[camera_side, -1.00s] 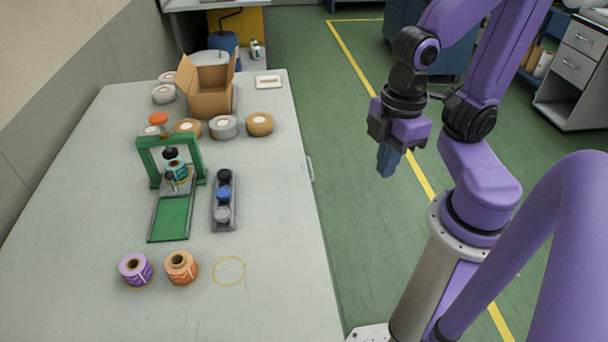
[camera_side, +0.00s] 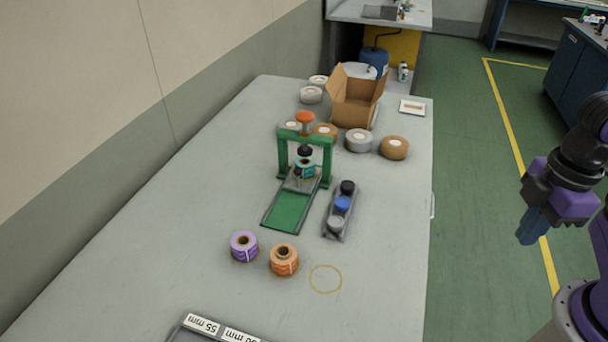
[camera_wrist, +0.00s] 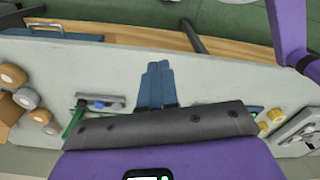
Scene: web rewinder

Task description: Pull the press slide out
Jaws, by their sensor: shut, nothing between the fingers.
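The press is a green frame (camera_side: 281,158) with an orange knob (camera_side: 305,118) on top, standing on the table. The press slide (camera_side: 298,186) is a grey plate under the frame, at the back end of a green bed (camera_side: 288,210). A teal roll (camera_side: 306,172) sits on it, below a black press head. My gripper (camera_side: 526,238) has blue fingers, shut and empty, and is off the table's right edge, well away from the press. In the wrist view the shut fingers (camera_wrist: 157,68) show, with the press mostly hidden at lower left.
A grey holder (camera_side: 330,237) with black, blue and grey knobs stands right of the press. Purple (camera_side: 244,247) and orange (camera_side: 284,260) rolls stand in front. An open box (camera_side: 355,100) and several tape rolls are behind. A labelled tray (camera_side: 205,326) lies at the front.

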